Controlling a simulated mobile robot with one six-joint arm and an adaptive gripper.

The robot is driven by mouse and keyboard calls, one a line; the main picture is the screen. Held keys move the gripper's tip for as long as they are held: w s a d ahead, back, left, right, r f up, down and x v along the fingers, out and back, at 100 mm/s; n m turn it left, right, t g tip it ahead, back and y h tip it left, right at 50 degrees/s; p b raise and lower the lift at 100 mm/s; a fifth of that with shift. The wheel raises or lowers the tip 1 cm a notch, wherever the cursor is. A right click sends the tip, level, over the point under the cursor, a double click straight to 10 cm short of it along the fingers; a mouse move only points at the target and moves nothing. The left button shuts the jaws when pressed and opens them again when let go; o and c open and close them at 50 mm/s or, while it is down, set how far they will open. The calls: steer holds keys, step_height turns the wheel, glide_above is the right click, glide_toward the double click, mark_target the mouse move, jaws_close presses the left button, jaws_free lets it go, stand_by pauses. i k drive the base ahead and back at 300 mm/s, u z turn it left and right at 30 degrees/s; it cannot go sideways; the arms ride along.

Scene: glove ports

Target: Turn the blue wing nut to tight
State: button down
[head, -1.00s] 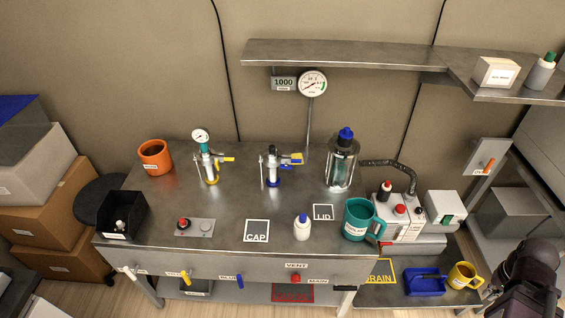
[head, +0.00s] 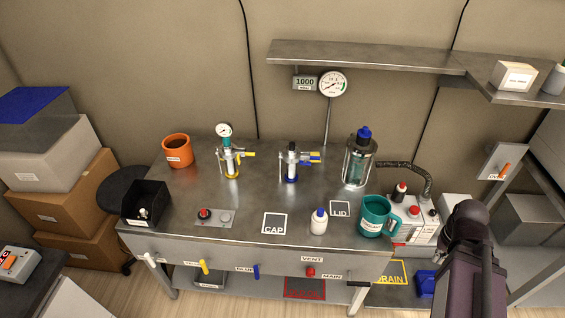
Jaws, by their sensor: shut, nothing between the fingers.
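I cannot make out a wing nut for certain; several blue parts show in the head view. The middle clamp fixture (head: 291,165) on the bench has a blue ring at its foot and a blue and yellow part at its upper right. A blue knob (head: 364,132) tops the clear vessel (head: 357,165) to its right. A blue handle (head: 256,271) hangs on the bench front, between a yellow and a red one. A dark link of my arm rises at the lower right, well apart from these parts. My gripper's fingers are not visible.
The left fixture (head: 230,160) has a gauge on top and a yellow ring. A white bottle (head: 319,224), teal mug (head: 375,218), orange mug (head: 176,151) and black bin (head: 146,203) stand on the bench. A shelf (head: 370,57) overhangs the back. The bench middle is mostly clear.

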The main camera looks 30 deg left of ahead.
mark_target(305, 161)
steer(key=u, duration=1.1)
steer(key=k, duration=0.95)
steer(key=i, duration=0.6)
